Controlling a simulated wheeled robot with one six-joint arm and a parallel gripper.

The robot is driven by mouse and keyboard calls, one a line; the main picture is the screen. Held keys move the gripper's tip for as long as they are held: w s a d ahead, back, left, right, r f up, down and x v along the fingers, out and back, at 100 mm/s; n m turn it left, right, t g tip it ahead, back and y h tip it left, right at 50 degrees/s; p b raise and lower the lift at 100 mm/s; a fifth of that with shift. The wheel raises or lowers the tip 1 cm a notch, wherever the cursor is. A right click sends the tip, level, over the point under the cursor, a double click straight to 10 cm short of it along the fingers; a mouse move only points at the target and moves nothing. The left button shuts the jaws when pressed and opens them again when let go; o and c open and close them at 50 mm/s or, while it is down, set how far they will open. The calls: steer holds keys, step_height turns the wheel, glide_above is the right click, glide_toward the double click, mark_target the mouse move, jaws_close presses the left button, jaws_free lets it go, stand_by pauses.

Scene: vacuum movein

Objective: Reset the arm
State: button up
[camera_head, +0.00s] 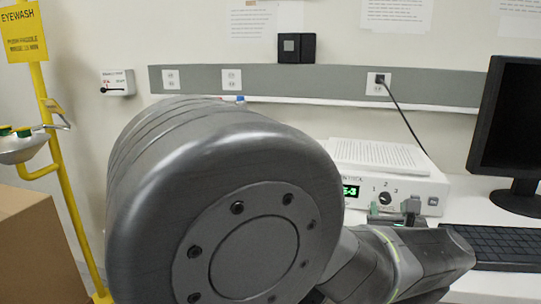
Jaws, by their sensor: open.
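My gripper (392,211) shows small at the right of centre, beyond my arm. Its two fingertips stand apart, one to the left and one to the right, with nothing seen between them. It is in front of the lower part of a white control box (425,190) on the bench. My large dark arm joint fills the middle of the view and hides the left part of the box and much of the bench.
The box has a green display (351,191) and a dial (386,198). A monitor (510,125) and keyboard (500,245) are at the right. A yellow eyewash stand (62,185) and a cardboard box (38,250) are at the left. A cable (405,118) hangs from the wall outlet.

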steer(key=p+v, duration=0.1)
steer(key=v, duration=0.9)
steer(key=shift+s, duration=0.4)
